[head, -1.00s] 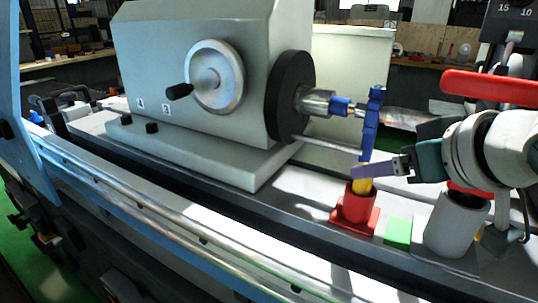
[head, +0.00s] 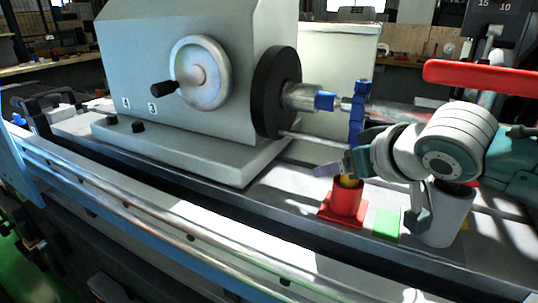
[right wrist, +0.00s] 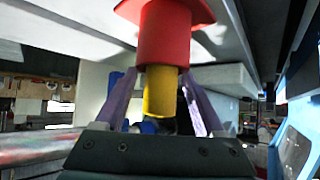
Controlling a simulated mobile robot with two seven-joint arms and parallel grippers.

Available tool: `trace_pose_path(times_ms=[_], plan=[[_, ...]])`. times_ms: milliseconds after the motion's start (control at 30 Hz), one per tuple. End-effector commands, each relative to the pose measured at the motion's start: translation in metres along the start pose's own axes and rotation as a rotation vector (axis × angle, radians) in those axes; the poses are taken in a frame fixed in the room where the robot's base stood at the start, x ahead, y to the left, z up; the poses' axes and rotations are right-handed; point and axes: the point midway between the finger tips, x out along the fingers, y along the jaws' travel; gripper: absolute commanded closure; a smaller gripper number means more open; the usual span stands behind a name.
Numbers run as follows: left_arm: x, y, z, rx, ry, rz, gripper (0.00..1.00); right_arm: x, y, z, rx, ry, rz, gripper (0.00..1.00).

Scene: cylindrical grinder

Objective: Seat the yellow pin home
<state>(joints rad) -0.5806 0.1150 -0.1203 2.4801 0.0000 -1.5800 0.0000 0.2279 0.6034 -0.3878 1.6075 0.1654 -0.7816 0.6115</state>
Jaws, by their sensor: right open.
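The yellow pin (head: 349,181) stands upright in the red socket (head: 346,203), and only its upper part shows above the rim. In the right wrist view the yellow pin (right wrist: 160,92) runs into the red socket (right wrist: 164,38), in a picture that appears upside down. My right gripper (head: 338,168) is at the upper part of the pin. In the wrist view its two purple fingers (right wrist: 159,82) stand apart, one on each side of the pin, with gaps visible. How deep the pin sits inside the socket is hidden. My left gripper is not in view.
A blue upright part (head: 357,115) stands right behind my right gripper, close to the spindle nose (head: 300,96). A green block (head: 387,224) and a grey cylinder (head: 447,215) are right of the socket. The large grey headstock (head: 215,60) fills the left.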

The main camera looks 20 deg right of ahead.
Motion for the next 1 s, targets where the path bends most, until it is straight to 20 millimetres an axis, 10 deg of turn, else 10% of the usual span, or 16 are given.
trace_pose_path(times_ms=[667, 1000], plan=[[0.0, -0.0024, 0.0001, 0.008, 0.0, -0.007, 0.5, -0.0004, 0.0002, 0.0002, 0.0, -0.001, 0.001, 1.0], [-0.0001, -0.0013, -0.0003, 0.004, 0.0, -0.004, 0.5, -0.0006, 0.0002, -0.0005, 0.0, 0.001, 0.0, 1.0]])
